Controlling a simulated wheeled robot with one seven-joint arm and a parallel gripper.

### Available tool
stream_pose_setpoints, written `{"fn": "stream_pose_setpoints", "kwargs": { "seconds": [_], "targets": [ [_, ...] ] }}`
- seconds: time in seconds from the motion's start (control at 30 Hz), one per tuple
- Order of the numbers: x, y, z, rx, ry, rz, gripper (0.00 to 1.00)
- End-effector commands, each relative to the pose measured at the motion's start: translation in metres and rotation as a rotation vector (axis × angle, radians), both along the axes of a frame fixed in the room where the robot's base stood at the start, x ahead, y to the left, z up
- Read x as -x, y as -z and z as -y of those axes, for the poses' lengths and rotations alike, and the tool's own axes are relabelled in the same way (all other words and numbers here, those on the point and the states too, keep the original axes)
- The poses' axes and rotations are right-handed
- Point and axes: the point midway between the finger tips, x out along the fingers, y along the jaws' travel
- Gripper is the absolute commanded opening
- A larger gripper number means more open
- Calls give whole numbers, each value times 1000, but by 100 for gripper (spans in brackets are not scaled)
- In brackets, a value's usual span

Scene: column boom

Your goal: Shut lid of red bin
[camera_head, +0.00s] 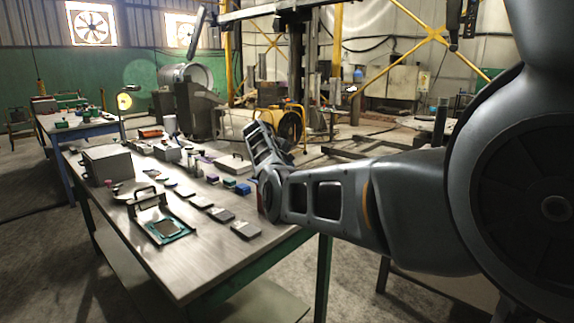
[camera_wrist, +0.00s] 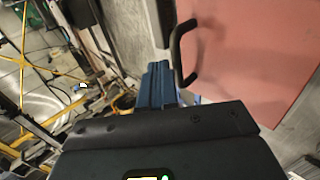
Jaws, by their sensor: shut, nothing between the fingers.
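In the wrist view a flat, light red panel (camera_wrist: 255,55) fills the upper right, with a black bar handle (camera_wrist: 177,52) at its left edge. It looks like the red bin's lid, seen from close by; its angle and the bin body cannot be told. My gripper (camera_wrist: 157,68) shows blue fingers that are shut and empty. The fingertips are just left of the handle in the picture; whether they touch it cannot be told. In the head view my arm reaches over the right edge of the workbench, and I cannot make out the red bin there.
The workbench (camera_head: 190,272) holds an open box with a green chip (camera_head: 166,229), several flat dark pieces, a grey box (camera_head: 107,165) and a pale handled lid (camera_head: 233,162). A lamp (camera_head: 124,102) and a large metal drum (camera_head: 187,77) stand farther back.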

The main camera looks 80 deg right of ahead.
Motion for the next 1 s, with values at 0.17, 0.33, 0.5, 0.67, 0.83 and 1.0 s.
{"fn": "stream_pose_setpoints", "kwargs": {
  "seconds": [0.17,0.33,0.5,0.67,0.83,1.0],
  "targets": [
    [0,0,1,1,0,-1,0],
    [0,0,0,1,0,-1,0],
    [0,-1,0,1,0,-1,0],
    [-3,-11,-1,2,-1,-1,0],
    [-9,-34,-6,1,-5,-2,0],
    [-15,-57,-12,5,-6,3,0]
  ]
}}
